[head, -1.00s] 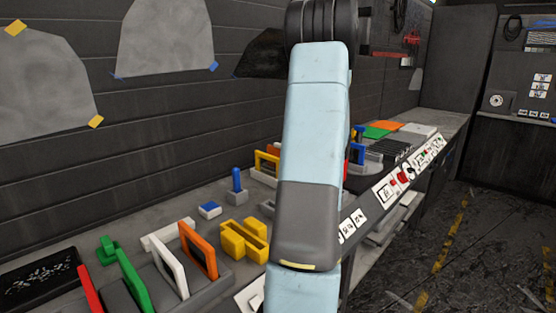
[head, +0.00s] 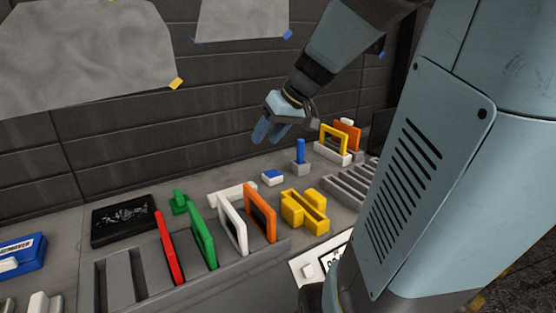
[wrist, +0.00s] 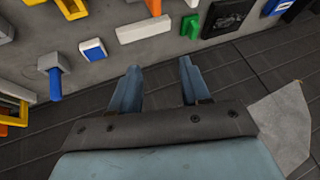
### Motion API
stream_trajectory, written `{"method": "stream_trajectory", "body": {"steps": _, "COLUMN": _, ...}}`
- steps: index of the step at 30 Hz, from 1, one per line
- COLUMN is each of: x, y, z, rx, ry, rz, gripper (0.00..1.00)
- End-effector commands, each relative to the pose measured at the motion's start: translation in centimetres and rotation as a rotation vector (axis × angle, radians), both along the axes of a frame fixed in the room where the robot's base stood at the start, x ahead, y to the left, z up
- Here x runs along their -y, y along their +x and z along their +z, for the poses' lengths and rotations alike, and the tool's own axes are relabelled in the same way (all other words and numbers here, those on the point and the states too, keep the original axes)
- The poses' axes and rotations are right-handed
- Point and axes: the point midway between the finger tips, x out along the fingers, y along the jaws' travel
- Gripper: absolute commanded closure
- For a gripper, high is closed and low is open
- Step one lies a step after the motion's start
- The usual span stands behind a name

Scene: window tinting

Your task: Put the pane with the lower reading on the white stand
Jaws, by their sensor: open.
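In the head view, panes in red (head: 169,248), green (head: 203,237), white (head: 233,224) and orange (head: 260,213) frames stand upright in a grey rack (head: 190,292). A yellow-framed pane (head: 333,134) and another orange one (head: 349,128) stand further back right in a whitish holder (head: 331,153). A long white block (head: 226,193), perhaps the white stand, lies behind the rack; it also shows in the wrist view (wrist: 144,29). A white device with a display (head: 334,260) is partly hidden; no reading is legible. My gripper (head: 270,131) is open and empty above the bench's back, apart from every pane.
A yellow slotted block (head: 305,211), a blue-and-white block (head: 272,177) and a blue post (head: 300,151) stand on the bench. A black tray (head: 123,221) and blue box (head: 22,255) lie left. The dark wall is close behind my gripper.

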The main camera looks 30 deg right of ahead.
Motion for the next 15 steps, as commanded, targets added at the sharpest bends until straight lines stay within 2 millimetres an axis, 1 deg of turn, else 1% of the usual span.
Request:
{"method": "stream_trajectory", "body": {"steps": 1, "x": -1.4, "y": -1.5, "z": 0.3, "rx": -0.014, "ry": -0.028, "rz": 0.001, "gripper": 0.53}}
{"method": "stream_trajectory", "body": {"steps": 3, "x": -2.7, "y": -3.5, "z": 0.3, "rx": -0.038, "ry": -0.065, "rz": -0.019, "gripper": 0.53}}
{"method": "stream_trajectory", "body": {"steps": 6, "x": -4.0, "y": -6.2, "z": 0.4, "rx": -0.058, "ry": -0.121, "rz": -0.052, "gripper": 0.53}}
{"method": "stream_trajectory", "body": {"steps": 9, "x": -4.9, "y": -8.8, "z": 0.4, "rx": -0.058, "ry": -0.177, "rz": -0.094, "gripper": 0.53}}
{"method": "stream_trajectory", "body": {"steps": 12, "x": -5.3, "y": -10.9, "z": 0.4, "rx": -0.045, "ry": -0.224, "rz": -0.141, "gripper": 0.53}}
{"method": "stream_trajectory", "body": {"steps": 15, "x": -5.4, "y": -12.4, "z": 0.4, "rx": -0.024, "ry": -0.256, "rz": -0.181, "gripper": 0.53}}
